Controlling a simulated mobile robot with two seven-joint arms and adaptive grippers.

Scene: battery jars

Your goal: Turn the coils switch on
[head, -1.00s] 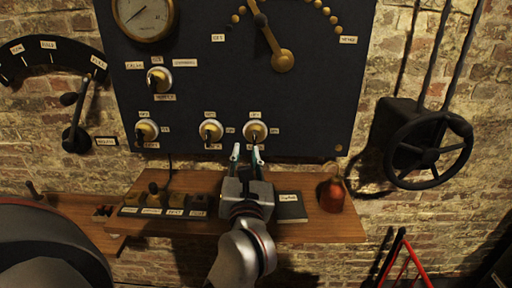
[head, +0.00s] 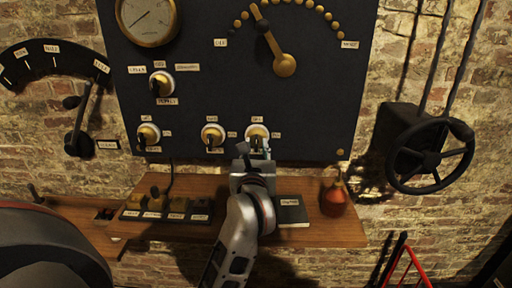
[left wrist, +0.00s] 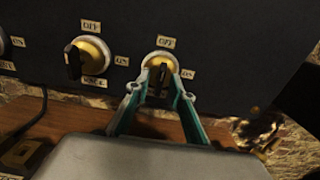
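Three white-ringed brass rotary switches sit in a row low on the dark panel (head: 300,105). The right one (head: 256,131) has OFF above and ON at its right in the left wrist view (left wrist: 162,58); its dark handle points down there. No label reading coils is legible to me. My left gripper (head: 254,151) is at this right switch from below. In the left wrist view its two teal-sided fingers (left wrist: 163,72) stand apart on either side of the dark handle; whether either touches it I cannot tell. My right gripper is not in view.
The middle switch (head: 213,134) is close to the left of my gripper. A wooden shelf (head: 330,232) below bears small labelled blocks (head: 178,205) and a red flask (head: 335,196). A handwheel (head: 430,155) is at right, a wall lever (head: 79,135) at left.

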